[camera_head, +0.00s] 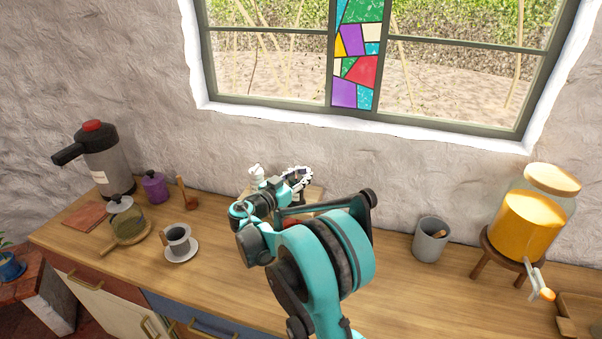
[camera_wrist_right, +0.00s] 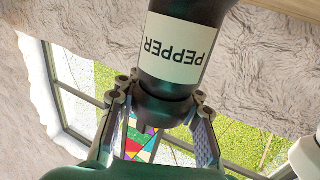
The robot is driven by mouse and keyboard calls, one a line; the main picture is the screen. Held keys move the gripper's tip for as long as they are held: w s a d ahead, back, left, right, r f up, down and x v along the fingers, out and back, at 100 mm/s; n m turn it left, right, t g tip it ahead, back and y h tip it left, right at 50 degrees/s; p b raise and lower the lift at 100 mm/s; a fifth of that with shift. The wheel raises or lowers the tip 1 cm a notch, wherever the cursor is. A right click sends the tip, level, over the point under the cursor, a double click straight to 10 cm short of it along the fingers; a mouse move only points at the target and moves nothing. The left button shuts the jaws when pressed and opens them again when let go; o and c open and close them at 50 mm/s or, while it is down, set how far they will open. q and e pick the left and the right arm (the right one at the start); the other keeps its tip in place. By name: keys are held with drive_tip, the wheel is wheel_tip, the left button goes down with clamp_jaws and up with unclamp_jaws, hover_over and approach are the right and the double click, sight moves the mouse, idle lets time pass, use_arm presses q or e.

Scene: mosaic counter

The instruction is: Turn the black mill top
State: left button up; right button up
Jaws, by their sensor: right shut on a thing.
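The black pepper mill (camera_wrist_right: 180,65), with a pale "PEPPER" label, shows large in the right wrist view, upside down in the picture. The two fingers of my right gripper (camera_wrist_right: 163,108) are closed on its black top (camera_wrist_right: 163,108), one on each side. In the head view my right gripper (camera_head: 298,180) is over the back of the counter near the wall and hides most of the mill. A white mill-like thing (camera_head: 257,172) stands just left of it. My left gripper is in neither view.
The wooden counter (camera_head: 400,290) holds a grey cup (camera_head: 431,240) and a juice dispenser (camera_head: 530,225) on the right. On the left are a thermal jug (camera_head: 103,160), a purple pot (camera_head: 154,187), a glass jar (camera_head: 126,218) and a cup on a saucer (camera_head: 181,252).

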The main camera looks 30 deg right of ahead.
drive_tip(key=shift+s+d+m+g+h+p, duration=0.15)
drive_tip(key=shift+s+m+g+h, duration=0.2)
drive_tip(key=shift+m+g, duration=1.25)
drive_tip(key=shift+s+a+m+g+h+p, duration=0.15)
drive_tip(key=shift+s+m+g, duration=0.5)
drive_tip(key=shift+g, duration=1.55)
drive_tip(key=shift+w+d+m, duration=0.1)
drive_tip(key=shift+w+m, duration=0.1)
drive_tip(key=shift+m, duration=0.15)
clamp_jaws()
drive_tip(key=o, duration=1.3)
unclamp_jaws()
drive_tip(key=shift+o, duration=0.2)
drive_tip(key=w+a, duration=0.1)
drive_tip(key=a, duration=1.1)
drive_tip(key=shift+w, duration=0.25)
drive_tip(key=shift+d, duration=0.1)
